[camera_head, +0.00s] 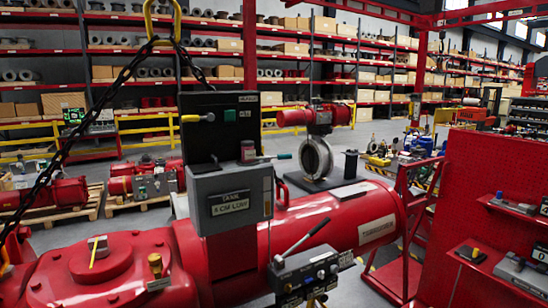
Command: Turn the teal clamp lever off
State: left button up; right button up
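The lever lies close to level. Its pivot is too small to make out clearly. Neither of my grippers shows in the head view, and nothing of mine touches the teal lever.
A large red actuator body (330,225) lies below the panel. A black chain (90,115) hangs at left. A red pegboard (505,165) stands at right.

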aim_at(266, 159)
jog(key=i+l, duration=0.3)
jog(key=i+l+u, duration=0.1)
jog(key=i+l, duration=0.2)
jog(key=l, duration=0.15)
jog(key=i+l+u, duration=0.1)
jog(key=i+l, duration=0.15)
jog(key=l, duration=0.2)
